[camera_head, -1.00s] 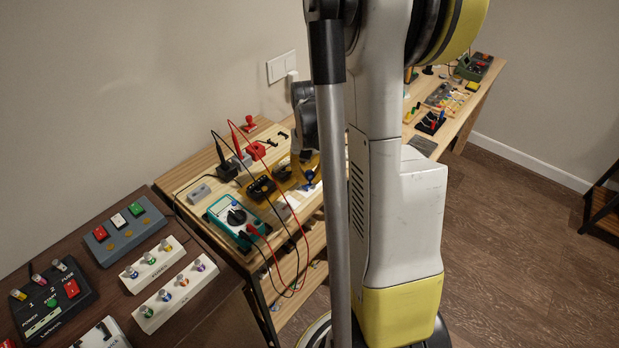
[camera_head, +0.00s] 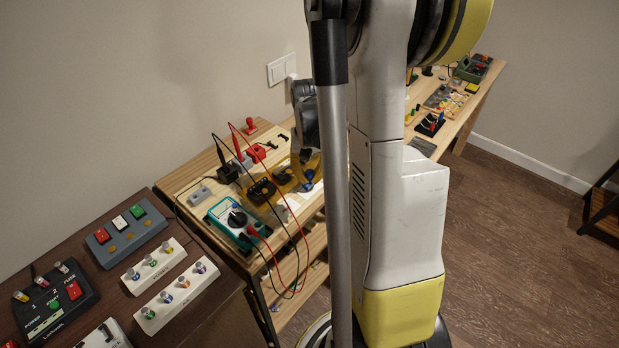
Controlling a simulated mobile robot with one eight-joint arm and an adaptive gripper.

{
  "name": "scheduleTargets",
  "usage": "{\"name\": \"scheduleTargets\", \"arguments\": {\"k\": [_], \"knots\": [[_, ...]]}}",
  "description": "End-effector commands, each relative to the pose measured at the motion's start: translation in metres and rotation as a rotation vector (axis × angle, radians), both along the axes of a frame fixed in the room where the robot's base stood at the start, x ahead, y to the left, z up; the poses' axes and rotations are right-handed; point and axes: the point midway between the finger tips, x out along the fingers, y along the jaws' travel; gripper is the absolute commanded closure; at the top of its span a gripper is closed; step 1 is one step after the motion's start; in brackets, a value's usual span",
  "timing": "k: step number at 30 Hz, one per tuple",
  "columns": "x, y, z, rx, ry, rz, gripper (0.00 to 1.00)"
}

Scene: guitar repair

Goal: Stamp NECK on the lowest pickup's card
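On the light wooden bench, black pickups (camera_head: 262,190) lie on a yellowish area, with another dark pickup (camera_head: 283,173) further right. Their cards and any lettering are too small to make out. My gripper (camera_head: 306,170) is low over the bench just right of the pickups, partly hidden by my own arm. A small blue object (camera_head: 308,184) shows at its fingertips; I cannot tell whether it is held.
A teal multimeter (camera_head: 238,218) with red and black leads (camera_head: 303,240) sits at the bench's front left. Control boxes (camera_head: 126,232) fill the dark table at left. Another cluttered bench (camera_head: 450,100) stands behind right. Floor (camera_head: 510,230) at right is open.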

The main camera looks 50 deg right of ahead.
Motion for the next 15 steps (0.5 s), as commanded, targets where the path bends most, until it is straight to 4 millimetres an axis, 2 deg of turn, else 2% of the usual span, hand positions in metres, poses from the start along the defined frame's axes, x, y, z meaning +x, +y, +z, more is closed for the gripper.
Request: {"name": "scheduleTargets", "arguments": {"k": [1,15], "knots": [[0.0,0.0,0.008,0.0,0.0,0.0,1.0],[0.0,0.0,0.05,0.0,0.0,0.0,1.0]]}}
